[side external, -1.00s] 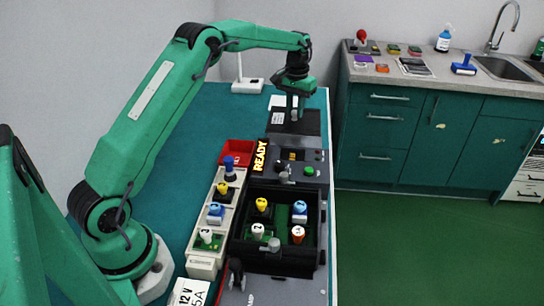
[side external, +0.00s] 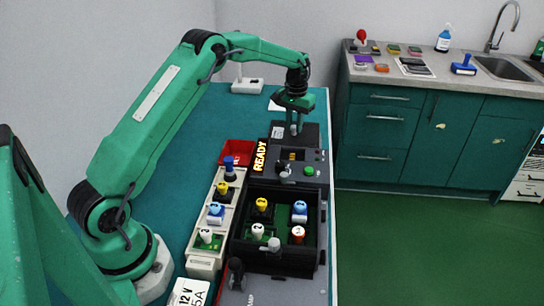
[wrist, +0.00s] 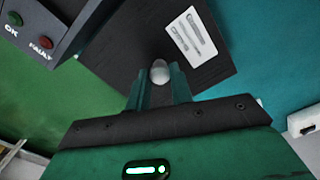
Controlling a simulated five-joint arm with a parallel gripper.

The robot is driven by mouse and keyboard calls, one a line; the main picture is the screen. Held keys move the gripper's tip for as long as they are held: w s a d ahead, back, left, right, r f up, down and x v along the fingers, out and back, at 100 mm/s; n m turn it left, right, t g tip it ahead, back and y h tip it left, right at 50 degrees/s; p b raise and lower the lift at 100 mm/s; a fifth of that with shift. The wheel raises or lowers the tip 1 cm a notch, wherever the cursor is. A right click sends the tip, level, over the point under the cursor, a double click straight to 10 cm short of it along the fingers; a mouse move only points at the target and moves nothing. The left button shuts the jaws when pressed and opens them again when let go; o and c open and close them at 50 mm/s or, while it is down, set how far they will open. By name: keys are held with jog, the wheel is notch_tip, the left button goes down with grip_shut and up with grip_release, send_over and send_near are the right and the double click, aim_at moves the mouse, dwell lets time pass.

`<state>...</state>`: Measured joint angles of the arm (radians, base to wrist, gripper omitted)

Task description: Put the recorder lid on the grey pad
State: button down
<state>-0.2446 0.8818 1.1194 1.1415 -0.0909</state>
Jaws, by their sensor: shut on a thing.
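The lid is a flat dark slab (side external: 307,133) with a pale knob and a white label; it also fills the upper middle of the wrist view (wrist: 120,48). My gripper (side external: 295,128) is shut on the pale knob (wrist: 160,72) at the middle of the lid. The lid is beyond the console with the lit READY sign, near the table's right edge. Whether it touches anything below is unclear. I cannot pick out a grey pad for sure; a small pale patch (side external: 276,105) shows on the table past the lid.
The READY console (side external: 308,160) is close on the near side of the lid. A red bin (side external: 236,152), a pale rack with coloured knobs (side external: 203,259) and a black open box (side external: 275,193) stand nearer. The teal table left of them is clear.

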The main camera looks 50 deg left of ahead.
jog(key=shift+f, duration=1.95)
jog(key=shift+f, duration=0.2)
jog(key=c, duration=1.2)
grip_release()
jog(key=shift+o, duration=0.2)
jog(key=shift+r, duration=3.5)
jog(key=shift+r, duration=0.1)
